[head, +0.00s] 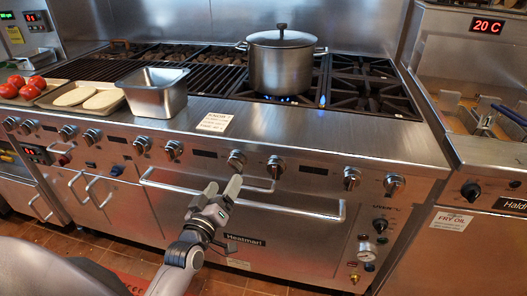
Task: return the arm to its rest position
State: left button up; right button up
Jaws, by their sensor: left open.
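My left gripper (220,190) is in front of the range's oven door, near the long oven handle and below the control knobs. Its two fingers point up and are apart, with nothing between them. I cannot tell whether it touches the handle or only overlaps it in the view. My left forearm reaches up to it from the bottom of the picture. My right gripper is not in view.
A lidded steel pot (282,68) stands on a lit burner. The oven handle (290,211) sticks out. A fryer (470,180) stands at right.

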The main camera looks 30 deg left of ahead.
pick_arm(q)
jog(key=s+d+f+m+g+h+p, duration=0.2)
jog(key=s+d+f+m+g+h, duration=0.1)
jog(key=s, duration=0.6)
jog(key=s+d+f+m+g+h+p, duration=0.2)
jog(key=s+d+f+m+g+p, duration=0.1)
jog(key=s+d+f+m, duration=0.4)
jog(key=s+d+m+g, duration=0.1)
jog(key=s+d, duration=0.2)
jog(key=shift+f+g+h+p, duration=0.35)
jog(key=shift+g+h, duration=0.05)
